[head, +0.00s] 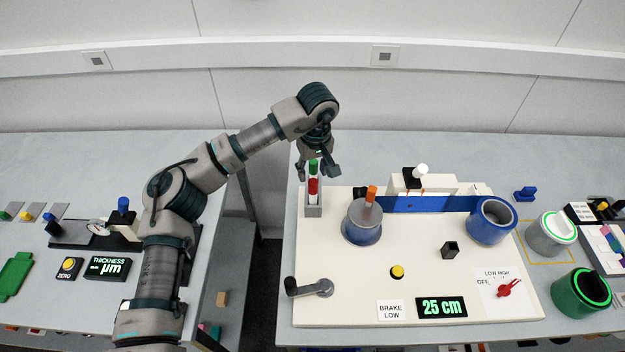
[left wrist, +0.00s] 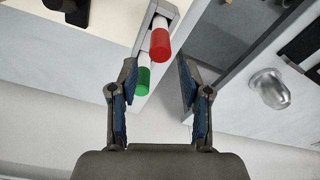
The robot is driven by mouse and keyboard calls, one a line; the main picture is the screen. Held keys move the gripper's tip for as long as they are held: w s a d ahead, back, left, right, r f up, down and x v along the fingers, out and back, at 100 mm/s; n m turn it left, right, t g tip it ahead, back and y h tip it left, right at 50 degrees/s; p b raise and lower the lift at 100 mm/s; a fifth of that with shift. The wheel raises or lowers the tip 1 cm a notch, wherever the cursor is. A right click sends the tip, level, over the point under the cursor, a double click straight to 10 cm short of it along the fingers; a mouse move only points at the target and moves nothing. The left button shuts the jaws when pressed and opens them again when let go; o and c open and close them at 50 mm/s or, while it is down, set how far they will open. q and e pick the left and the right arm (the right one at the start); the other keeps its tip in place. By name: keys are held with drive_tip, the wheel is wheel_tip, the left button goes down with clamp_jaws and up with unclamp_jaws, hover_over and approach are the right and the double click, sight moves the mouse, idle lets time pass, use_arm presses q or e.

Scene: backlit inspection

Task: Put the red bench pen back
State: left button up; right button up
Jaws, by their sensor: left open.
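The red bench pen (head: 313,187) stands upright in a narrow grey holder (head: 314,211) at the left edge of the cream board. It has a white body and red cap, and its cap shows in the left wrist view (left wrist: 160,43). A green-capped pen (head: 313,166) stands behind it in the same holder; its cap also shows in the left wrist view (left wrist: 143,81). My left gripper (head: 317,170) is open over the holder's far end. In the left wrist view its fingers (left wrist: 157,75) are spread on either side of the green cap, with the red cap beyond the fingertips. Contact cannot be told.
The board (head: 430,270) carries a blue-grey cylinder with an orange top (head: 363,222), a crank handle (head: 310,288), a yellow button (head: 397,272) and a red switch (head: 508,289). A gap separates it from the left table (head: 60,165). Free table lies behind the board.

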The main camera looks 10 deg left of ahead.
use_arm(q)
drive_tip(key=r, duration=0.5)
drive_tip(key=shift+s+d+r, duration=0.15)
drive_tip(key=shift+s+d, duration=0.05)
drive_tip(key=shift+d, duration=0.05)
use_arm(e)
drive_tip(key=shift+s+f, duration=0.15)
drive_tip(key=shift+f, duration=0.75)
